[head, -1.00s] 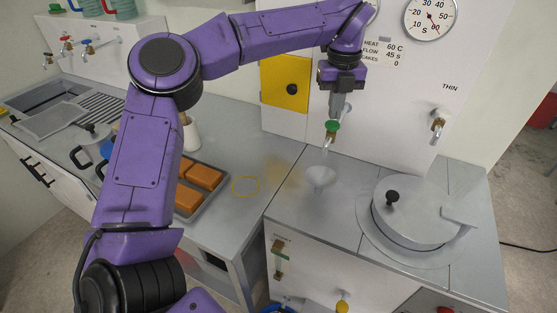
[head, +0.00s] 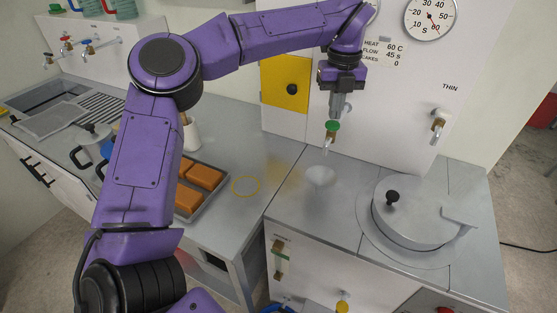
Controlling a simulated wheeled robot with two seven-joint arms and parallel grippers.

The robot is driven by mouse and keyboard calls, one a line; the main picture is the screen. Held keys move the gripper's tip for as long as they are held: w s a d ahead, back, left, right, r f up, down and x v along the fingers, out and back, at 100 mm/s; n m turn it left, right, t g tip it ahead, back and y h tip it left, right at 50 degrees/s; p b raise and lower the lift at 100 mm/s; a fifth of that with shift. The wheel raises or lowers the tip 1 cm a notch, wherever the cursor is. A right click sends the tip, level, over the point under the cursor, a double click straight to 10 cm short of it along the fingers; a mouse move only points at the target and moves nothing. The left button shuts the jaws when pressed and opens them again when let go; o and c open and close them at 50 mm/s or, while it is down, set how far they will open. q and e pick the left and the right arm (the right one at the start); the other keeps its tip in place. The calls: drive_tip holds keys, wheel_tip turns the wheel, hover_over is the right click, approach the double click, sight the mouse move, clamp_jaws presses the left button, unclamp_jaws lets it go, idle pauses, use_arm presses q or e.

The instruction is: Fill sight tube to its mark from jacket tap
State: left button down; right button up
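The jacket tap (head: 331,137), with a green top, sticks out from the white back panel. A pale funnel (head: 320,177) sits in the worktop below its spout. I cannot tell whether liquid runs between them. The sight tube (head: 279,262) is a small upright gauge on the front panel below, with a brownish upper part and a greenish lower part. Its mark and exact level are too small to read. My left gripper (head: 337,106) points down just above the tap's green top. Its finger gap and any contact are unclear. My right gripper is out of view.
A round lidded vessel (head: 420,211) with a black knob stands right of the funnel. A second tap (head: 438,125) is on the panel under "THIN". A tray (head: 213,197) of orange blocks lies left, partly behind my arm. The worktop around the funnel is clear.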

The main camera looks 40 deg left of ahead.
sight(333, 125)
use_arm(q)
drive_tip(key=shift+f+b, duration=0.95)
drive_tip(key=shift+f, duration=0.25)
idle(6.8)
